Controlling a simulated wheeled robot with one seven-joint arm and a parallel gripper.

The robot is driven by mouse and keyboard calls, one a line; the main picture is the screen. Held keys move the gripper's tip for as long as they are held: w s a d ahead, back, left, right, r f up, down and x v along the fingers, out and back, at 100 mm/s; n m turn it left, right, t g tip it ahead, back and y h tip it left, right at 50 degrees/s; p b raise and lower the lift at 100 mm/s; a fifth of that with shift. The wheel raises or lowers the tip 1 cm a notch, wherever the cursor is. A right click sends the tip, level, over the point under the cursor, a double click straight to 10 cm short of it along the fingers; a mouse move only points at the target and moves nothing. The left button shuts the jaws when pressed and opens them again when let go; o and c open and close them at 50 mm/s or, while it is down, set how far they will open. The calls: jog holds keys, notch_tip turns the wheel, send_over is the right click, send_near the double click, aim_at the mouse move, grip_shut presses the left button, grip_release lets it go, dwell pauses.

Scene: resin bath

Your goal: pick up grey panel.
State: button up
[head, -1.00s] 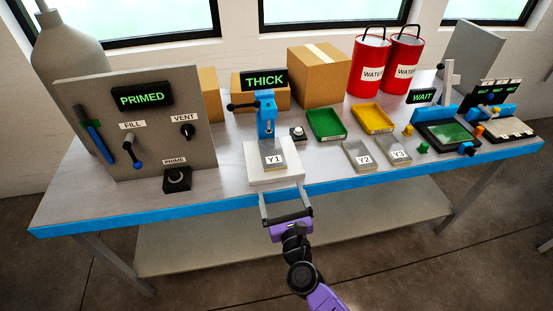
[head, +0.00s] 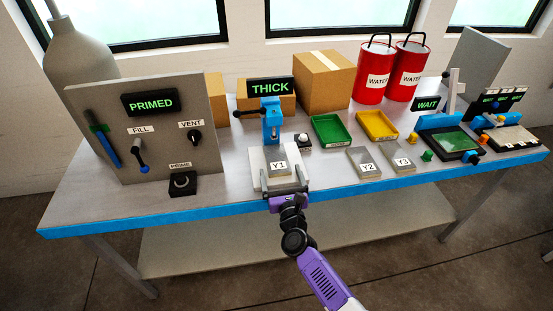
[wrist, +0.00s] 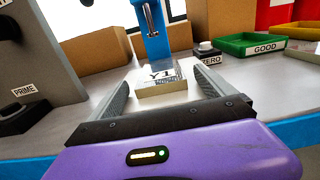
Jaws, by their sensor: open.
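The grey panel labelled Y1 (head: 279,164) lies flat on a white plate (head: 259,182) under the blue gauge (head: 271,122), whose display reads THICK. In the wrist view the panel (wrist: 160,88) is straight ahead, between and beyond the two fingers. My gripper (head: 284,180) is open, with its fingers low over the front of the white plate on either side of the panel's near edge. It holds nothing. Two other grey panels, Y2 (head: 368,165) and Y3 (head: 404,162), lie on the table to the right.
A control board (head: 150,130) reading PRIMED stands on the left. The green tray (head: 331,131) and yellow tray (head: 377,126) sit behind Y2 and Y3. A zero button (head: 302,140) stands right of the gauge. Cardboard boxes and red water buckets are behind.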

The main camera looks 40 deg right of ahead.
jog(key=shift+x, duration=0.95)
jog(key=c, duration=1.7)
jog(key=shift+r, duration=0.1)
